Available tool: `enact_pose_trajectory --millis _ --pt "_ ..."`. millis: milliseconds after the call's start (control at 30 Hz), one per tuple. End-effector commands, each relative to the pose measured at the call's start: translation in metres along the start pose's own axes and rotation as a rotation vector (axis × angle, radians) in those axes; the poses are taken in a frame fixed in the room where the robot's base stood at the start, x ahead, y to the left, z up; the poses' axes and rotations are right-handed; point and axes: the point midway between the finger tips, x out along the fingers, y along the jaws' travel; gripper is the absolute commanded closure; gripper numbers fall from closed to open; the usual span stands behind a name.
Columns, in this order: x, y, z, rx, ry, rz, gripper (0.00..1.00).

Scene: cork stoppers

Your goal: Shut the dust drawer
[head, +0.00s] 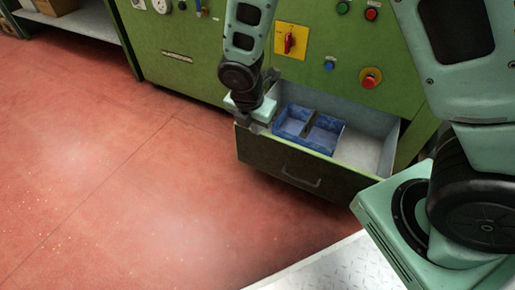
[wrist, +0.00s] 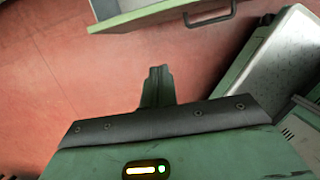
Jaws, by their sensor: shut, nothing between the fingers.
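The dust drawer (head: 290,170) stands pulled out of the green machine, with its dark green front and a grey handle (head: 301,178) facing the floor. A blue divided tray (head: 325,142) sits inside it. My gripper (head: 259,127) is shut and empty, overlapping the drawer's left front corner in the head view; contact cannot be told there. In the wrist view my shut fingers (wrist: 158,72) point toward the drawer front's edge (wrist: 140,17), with red floor visible between. The handle also shows in the wrist view (wrist: 211,17), right of the fingers.
The green machine (head: 180,35) carries a red rotary switch on a yellow plate (head: 290,41) and a red push button (head: 370,78) above the drawer. A metal tread plate (head: 340,268) lies at the lower right. The red floor (head: 110,190) is open at left.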

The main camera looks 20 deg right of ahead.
Motion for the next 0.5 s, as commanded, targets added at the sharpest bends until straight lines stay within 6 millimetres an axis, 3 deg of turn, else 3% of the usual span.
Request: enact_pose_trajectory --millis 267,500 --pt "0.029 0.001 0.001 -0.028 -0.007 -0.002 1.00" --pt "0.080 0.001 0.000 -0.026 -0.007 -0.002 1.00"
